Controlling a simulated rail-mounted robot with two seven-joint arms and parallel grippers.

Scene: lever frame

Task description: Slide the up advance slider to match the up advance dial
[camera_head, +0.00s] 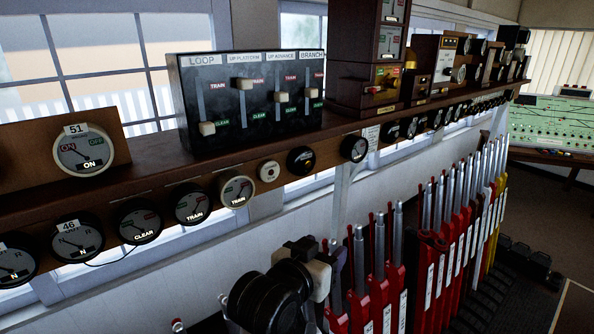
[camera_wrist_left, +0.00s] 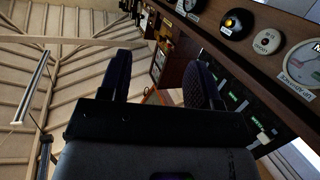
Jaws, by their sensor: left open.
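The dark slider box (camera_head: 222,118) stands on the wooden shelf. Its up advance slider (camera_head: 281,97) has a pale knob about midway between TRAIN above and CLEAR below. The dial (camera_head: 236,191) beneath the shelf reads TRAIN; its label looks like UP ADVANCE in the left wrist view (camera_wrist_left: 306,66). My left gripper (camera_head: 300,262) is below the shelf, in front of the levers and apart from the box. In the left wrist view its two dark fingers (camera_wrist_left: 157,82) are spread with nothing held; the box (camera_wrist_left: 228,88) shows partly behind the right finger. My right gripper is not visible.
The loop knob (camera_head: 207,128) is low, the up platform knob (camera_head: 243,84) high, the branch knob (camera_head: 313,92) near mid-track. Wooden instrument cases (camera_head: 366,55) stand right of the box. Red levers (camera_head: 378,275) rise below the shelf. Space before the box's face looks clear.

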